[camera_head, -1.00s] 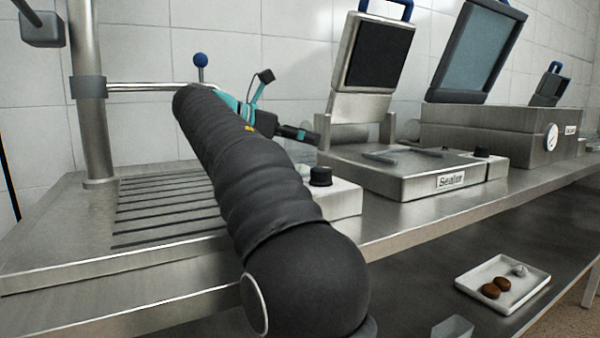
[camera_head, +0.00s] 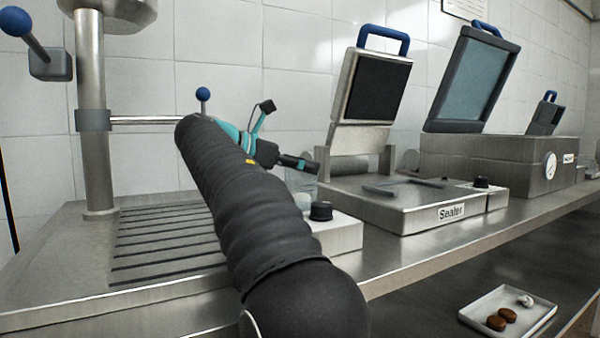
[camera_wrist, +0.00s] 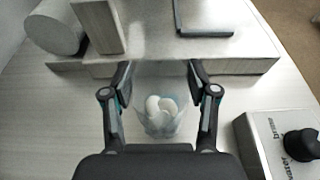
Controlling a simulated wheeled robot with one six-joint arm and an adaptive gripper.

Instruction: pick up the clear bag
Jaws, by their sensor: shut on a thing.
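The clear bag (camera_wrist: 165,122) is see-through and holds several white, rounded pieces. In the wrist view it is between the two fingers of my gripper (camera_wrist: 161,88), which is shut on its upper part. In the head view part of the bag (camera_head: 302,188) shows behind my arm, below the dark gripper fingers (camera_head: 298,163). My arm hides the rest of the bag there. Whether its bottom touches the counter cannot be told.
The sealer (camera_head: 415,205) with its lid raised stands right of the bag. A box with a black knob (camera_head: 321,211) is close to it. A slatted grate (camera_head: 165,240) and a metal post (camera_head: 93,150) are on the left. A white tray (camera_head: 533,321) with brown pieces lies on the lower shelf.

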